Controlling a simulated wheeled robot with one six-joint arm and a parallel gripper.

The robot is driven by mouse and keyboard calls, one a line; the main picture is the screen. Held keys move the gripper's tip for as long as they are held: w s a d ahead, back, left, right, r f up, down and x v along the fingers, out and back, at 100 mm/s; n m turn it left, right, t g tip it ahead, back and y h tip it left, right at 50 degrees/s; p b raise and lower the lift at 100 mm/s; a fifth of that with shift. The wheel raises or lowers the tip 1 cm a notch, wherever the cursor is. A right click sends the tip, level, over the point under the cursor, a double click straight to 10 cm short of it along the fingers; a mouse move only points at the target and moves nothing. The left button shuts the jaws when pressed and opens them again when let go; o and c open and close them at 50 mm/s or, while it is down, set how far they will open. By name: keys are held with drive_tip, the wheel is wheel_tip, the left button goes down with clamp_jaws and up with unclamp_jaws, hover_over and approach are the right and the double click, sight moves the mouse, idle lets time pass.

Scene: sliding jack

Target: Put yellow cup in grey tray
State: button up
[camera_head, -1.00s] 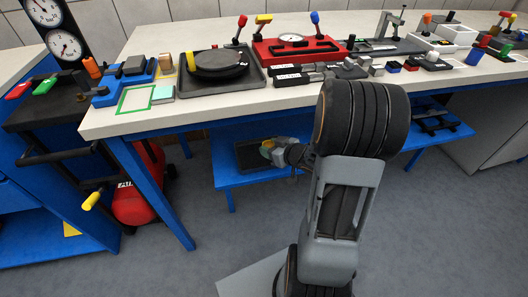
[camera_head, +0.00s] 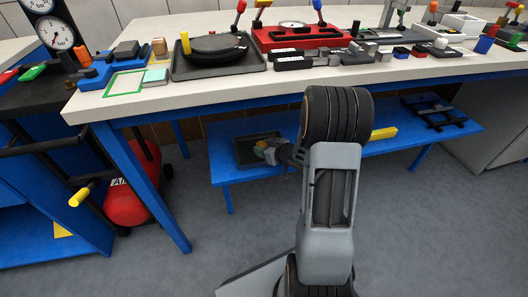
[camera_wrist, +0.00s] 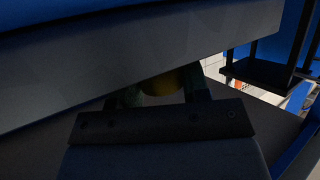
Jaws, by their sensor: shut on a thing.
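In the head view my gripper (camera_head: 267,149) is at the lower blue shelf under the bench, in front of the right part of the grey tray (camera_head: 243,153). It holds the small yellow cup (camera_head: 260,146). In the wrist view the cup (camera_wrist: 165,86) is a dim yellow shape between the two fingers, mostly hidden in shadow. The head view does not show whether the cup is above the tray or touching it. The tray is dark and shallow, and its right side is partly hidden by my gripper.
The bench top (camera_head: 150,92) overhangs the blue shelf (camera_head: 222,172). A yellow bar (camera_head: 383,133) and a dark rack (camera_head: 434,113) lie farther right on the shelf. A red tank (camera_head: 125,203) stands at left. The floor in front is clear.

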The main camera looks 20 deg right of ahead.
drive_tip(key=shift+f, duration=0.1)
drive_tip(key=shift+f, duration=0.1)
drive_tip(key=shift+f, duration=0.25)
drive_tip(key=o, duration=1)
